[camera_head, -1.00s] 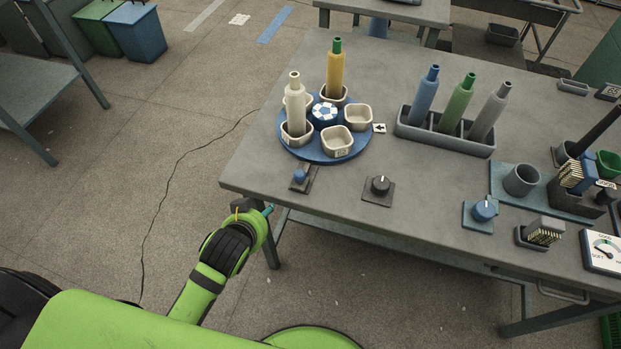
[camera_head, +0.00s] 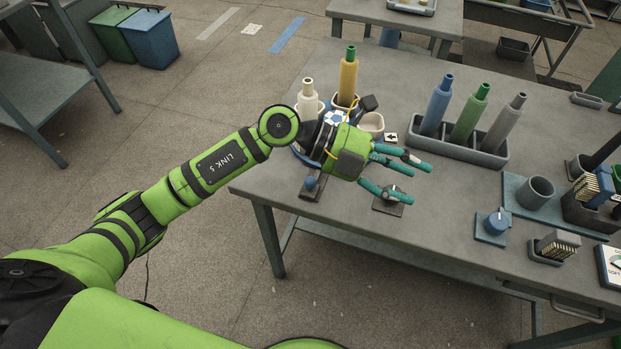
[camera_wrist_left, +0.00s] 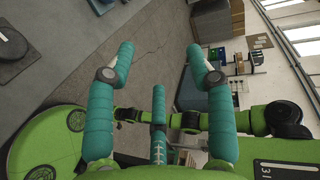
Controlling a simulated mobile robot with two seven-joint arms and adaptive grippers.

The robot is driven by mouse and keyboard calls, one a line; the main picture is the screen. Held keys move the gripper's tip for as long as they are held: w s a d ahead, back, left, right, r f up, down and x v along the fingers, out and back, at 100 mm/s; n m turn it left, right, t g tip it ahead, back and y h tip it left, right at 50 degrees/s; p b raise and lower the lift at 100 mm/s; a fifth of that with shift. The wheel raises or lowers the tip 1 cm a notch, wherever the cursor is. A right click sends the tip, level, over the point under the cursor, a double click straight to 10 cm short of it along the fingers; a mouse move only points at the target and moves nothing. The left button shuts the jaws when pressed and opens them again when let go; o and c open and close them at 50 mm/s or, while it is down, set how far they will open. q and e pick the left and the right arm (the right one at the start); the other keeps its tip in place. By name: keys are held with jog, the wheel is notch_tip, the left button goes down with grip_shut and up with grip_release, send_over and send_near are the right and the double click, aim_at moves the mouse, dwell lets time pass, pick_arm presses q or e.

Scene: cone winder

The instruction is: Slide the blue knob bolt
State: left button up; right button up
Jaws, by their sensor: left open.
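The blue knob bolt (camera_head: 310,182) is a small blue knob on a dark plate at the table's front edge, below the blue turntable in the head view. I cannot make out the bolt there. My right gripper is out of view.
My arm partly hides the turntable, which bears a cream cone (camera_head: 308,100), a yellow cone (camera_head: 348,78) and cups. A grey rack (camera_head: 488,157) holds blue, green and grey cones. A blue rotary knob (camera_head: 497,222) sits further right. Floor is clear before the table.

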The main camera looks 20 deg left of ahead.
pick_arm(q)
jog(key=w+a+f+y, duration=0.2)
jog(key=a+f+y, duration=0.5)
jog(key=a, duration=0.1)
jog(key=y, duration=0.6)
send_over(309, 179)
jog(key=a, duration=0.1)
jog(key=f, duration=0.1)
jog(key=shift+n, duration=0.3)
jog(key=shift+d+f+p, duration=0.15)
jog(key=shift+f, duration=1.05)
jog(key=shift+d+f+p, duration=0.2)
jog(key=shift+f, duration=0.95)
jog(key=shift+d+f+p, duration=0.15)
jog(key=shift+f, duration=1.05)
grip_shut()
